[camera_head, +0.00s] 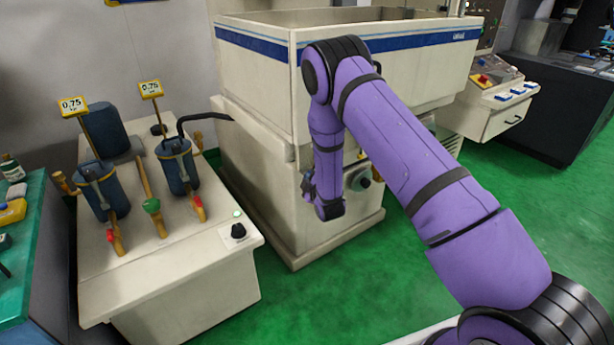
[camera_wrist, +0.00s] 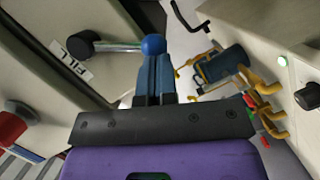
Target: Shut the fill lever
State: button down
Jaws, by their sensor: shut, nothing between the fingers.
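The fill lever (camera_wrist: 115,46) is in the wrist view, beside a white label reading FILL (camera_wrist: 70,60). It has a black hub, a metal rod and a blue ball knob (camera_wrist: 153,45) at its end. My gripper (camera_wrist: 155,62) is shut and empty, its fingertips right at the ball knob. I cannot tell whether they touch it. In the head view my gripper (camera_head: 308,186) is in front of the beige machine's lower cabinet, small and partly hidden by my wrist. I cannot make out the lever in that view.
The beige machine (camera_head: 262,160) stands in the middle. A round knob (camera_head: 362,181) is on its front, right of my wrist. A low unit (camera_head: 180,262) with blue filters and valves stands at left. A red knob (camera_wrist: 14,125) shows at the wrist view's left. Green floor (camera_head: 310,300) is clear in front.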

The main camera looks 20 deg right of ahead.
jog(key=shift+w+d+f+n+t+h, duration=0.1)
jog(key=shift+w+d+f+n+t, duration=0.2)
jog(key=shift+d+f+n, duration=0.55)
jog(key=shift+w+d+f+n+t+h, duration=0.15)
jog(key=shift+d+n+t, duration=0.35)
jog(key=shift+n, duration=0.85)
jog(key=shift+w+d+f+n+t+h, duration=0.1)
jog(key=shift+w+d+f+n+t, duration=0.3)
jog(key=shift+d+n, duration=0.55)
jog(key=shift+s+a, duration=0.15)
jog(key=shift+a, duration=0.05)
jog(key=shift+s, duration=0.15)
jog(key=s, duration=1)
jog(key=shift+s+f, duration=0.3)
jog(key=shift+f, duration=0.05)
